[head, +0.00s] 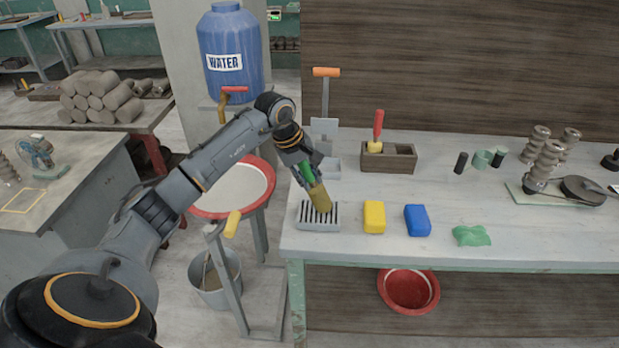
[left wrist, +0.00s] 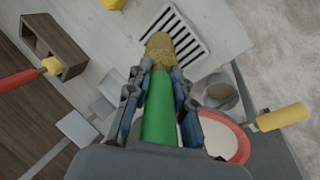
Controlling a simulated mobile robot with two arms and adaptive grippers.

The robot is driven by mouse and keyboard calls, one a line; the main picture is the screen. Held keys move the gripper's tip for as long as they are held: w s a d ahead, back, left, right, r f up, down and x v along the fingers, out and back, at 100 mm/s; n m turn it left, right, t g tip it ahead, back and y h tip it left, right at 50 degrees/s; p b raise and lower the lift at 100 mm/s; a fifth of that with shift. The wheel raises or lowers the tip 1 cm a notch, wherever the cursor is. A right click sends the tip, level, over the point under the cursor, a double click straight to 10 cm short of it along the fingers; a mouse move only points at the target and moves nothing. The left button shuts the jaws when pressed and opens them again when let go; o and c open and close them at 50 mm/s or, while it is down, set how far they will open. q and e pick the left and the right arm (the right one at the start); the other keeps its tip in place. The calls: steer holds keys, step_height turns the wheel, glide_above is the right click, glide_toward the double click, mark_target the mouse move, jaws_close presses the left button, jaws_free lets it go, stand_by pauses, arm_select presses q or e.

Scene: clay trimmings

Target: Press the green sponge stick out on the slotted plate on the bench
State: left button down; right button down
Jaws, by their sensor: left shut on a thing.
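The green sponge stick (head: 307,172) has a green handle and a yellow-brown sponge head (head: 320,198). My left gripper (head: 304,171) is shut on the green handle, with the sponge end pointing down. In the left wrist view the green handle (left wrist: 158,105) lies between the fingers (left wrist: 160,90) and the sponge (left wrist: 159,52) sticks out ahead. The slotted plate (head: 318,224) is grey with dark slots, at the bench's front left corner. The sponge overlaps the plate in both views; I cannot tell whether it touches. The plate also shows in the left wrist view (left wrist: 203,53). My right gripper is not in view.
Right of the plate on the bench (head: 465,202) lie a yellow sponge (head: 374,217), a blue sponge (head: 417,220) and a green cloth (head: 471,236). A wooden box (head: 400,160) stands behind. A red-rimmed basin (head: 245,208) and a bucket (head: 222,285) stand left of the bench.

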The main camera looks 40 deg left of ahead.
arm_select(q)
steer(key=shift+s+f, duration=0.1)
steer(key=shift+f, duration=0.05)
stand_by(0.3)
step_height(320, 180, up, 2)
steer(key=shift+p, duration=0.65)
steer(key=shift+r+p, duration=1.25)
steer(key=shift+r, duration=1.3)
